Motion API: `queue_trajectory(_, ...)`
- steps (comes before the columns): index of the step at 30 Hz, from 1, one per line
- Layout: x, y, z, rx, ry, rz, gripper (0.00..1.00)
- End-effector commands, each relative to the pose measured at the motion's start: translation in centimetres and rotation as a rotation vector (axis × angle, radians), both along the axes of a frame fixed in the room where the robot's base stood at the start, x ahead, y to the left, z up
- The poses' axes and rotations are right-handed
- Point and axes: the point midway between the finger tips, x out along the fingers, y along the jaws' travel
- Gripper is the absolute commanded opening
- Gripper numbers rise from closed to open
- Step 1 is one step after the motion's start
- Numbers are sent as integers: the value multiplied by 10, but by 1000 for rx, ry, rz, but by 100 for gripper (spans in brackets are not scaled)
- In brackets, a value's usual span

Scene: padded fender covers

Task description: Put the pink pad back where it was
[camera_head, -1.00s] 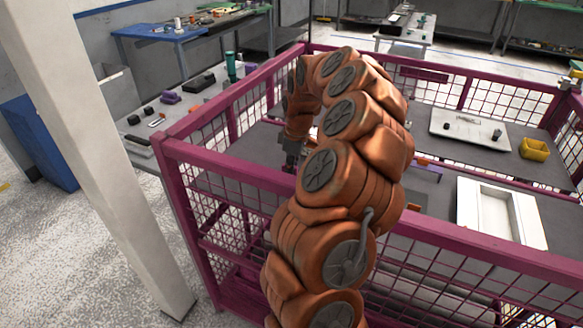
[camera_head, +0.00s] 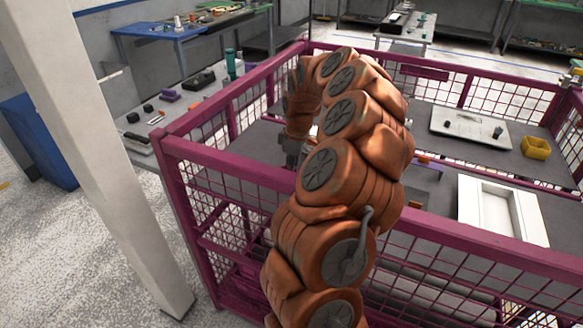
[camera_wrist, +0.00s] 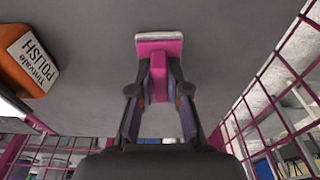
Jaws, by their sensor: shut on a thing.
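The pink pad (camera_wrist: 160,55) shows in the wrist view as a pink block with a wide, pale-edged face at its far end. My gripper (camera_wrist: 160,92) is shut on its narrow pink part, with one finger on each side. The wide face is against or close over the grey surface (camera_wrist: 100,60); I cannot tell whether it touches. In the head view my own arm hides the pad and most of the gripper, whose wrist end is over the near left part of the magenta mesh cage.
An orange polish bottle (camera_wrist: 30,60) is left of the pad in the wrist view. Magenta mesh walls (camera_head: 230,160) enclose the grey deck. A white tray (camera_head: 500,212), a pale board (camera_head: 470,126) and a yellow bin (camera_head: 536,147) lie to the right.

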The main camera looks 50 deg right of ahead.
Motion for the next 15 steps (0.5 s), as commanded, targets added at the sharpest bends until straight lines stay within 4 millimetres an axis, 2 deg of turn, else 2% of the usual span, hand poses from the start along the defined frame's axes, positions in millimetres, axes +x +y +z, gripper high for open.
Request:
queue_trajectory(12,0,0,-3,0,0,0,0)
queue_trajectory(13,0,0,-3,0,0,0,17)
queue_trajectory(15,0,0,-3,0,0,0,24)
